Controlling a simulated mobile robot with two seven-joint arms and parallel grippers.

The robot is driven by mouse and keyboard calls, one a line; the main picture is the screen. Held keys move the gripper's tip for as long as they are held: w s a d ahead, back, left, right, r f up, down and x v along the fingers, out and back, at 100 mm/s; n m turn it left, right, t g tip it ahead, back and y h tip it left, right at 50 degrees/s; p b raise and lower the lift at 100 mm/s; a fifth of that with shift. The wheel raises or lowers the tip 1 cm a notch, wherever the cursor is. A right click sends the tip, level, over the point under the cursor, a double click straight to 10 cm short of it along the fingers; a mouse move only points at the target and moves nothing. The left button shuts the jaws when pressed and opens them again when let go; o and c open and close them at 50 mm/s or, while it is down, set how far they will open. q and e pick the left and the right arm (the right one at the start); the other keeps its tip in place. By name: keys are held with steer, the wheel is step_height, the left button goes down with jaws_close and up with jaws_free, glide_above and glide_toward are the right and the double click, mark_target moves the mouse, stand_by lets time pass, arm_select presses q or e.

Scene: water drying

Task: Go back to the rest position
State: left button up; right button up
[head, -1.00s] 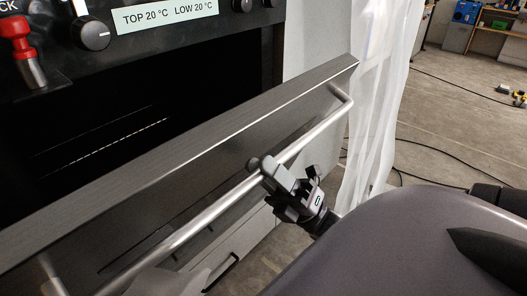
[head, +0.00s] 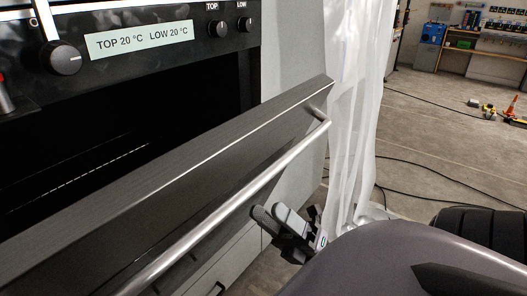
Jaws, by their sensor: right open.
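My right gripper (head: 268,216) is low in the middle of the head view, just right of and in front of the oven door's handle. It is open, with nothing between its fingers, and it looks apart from the handle bar (head: 237,194). The oven door (head: 165,170) is partly open, tilted outward from the dark oven cavity. My left gripper is not in view.
The oven's control panel (head: 139,40) with knobs and a display is at the upper left. A translucent white curtain (head: 352,110) hangs right of the oven. Cables (head: 430,175) lie on the open floor at right. A workbench (head: 470,55) stands far behind.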

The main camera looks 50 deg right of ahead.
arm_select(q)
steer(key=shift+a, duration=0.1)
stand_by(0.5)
arm_select(e)
steer(key=w+a+f+m+g+h, duration=0.1)
steer(key=w+a+f+m+h, duration=0.2)
steer(key=f+m+h, duration=0.55)
steer(key=w+a+f+m+g+h, duration=0.15)
steer(key=w+f+m+h, duration=0.35)
steer(key=m, duration=0.6)
steer(key=s+a+f+m+g+h, duration=0.2)
steer(key=s+a+f+m+g, duration=0.7)
steer(key=f, duration=0.3)
arm_select(q)
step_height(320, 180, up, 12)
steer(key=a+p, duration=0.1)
steer(key=p, duration=1.4)
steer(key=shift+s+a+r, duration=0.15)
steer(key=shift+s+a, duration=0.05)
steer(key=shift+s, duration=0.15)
arm_select(e)
step_height(320, 180, up, 12)
steer(key=d+m, duration=0.1)
steer(key=shift+s+r+t+h, duration=0.2)
steer(key=shift+s+t+h, duration=0.1)
steer(key=shift+t+h, duration=0.05)
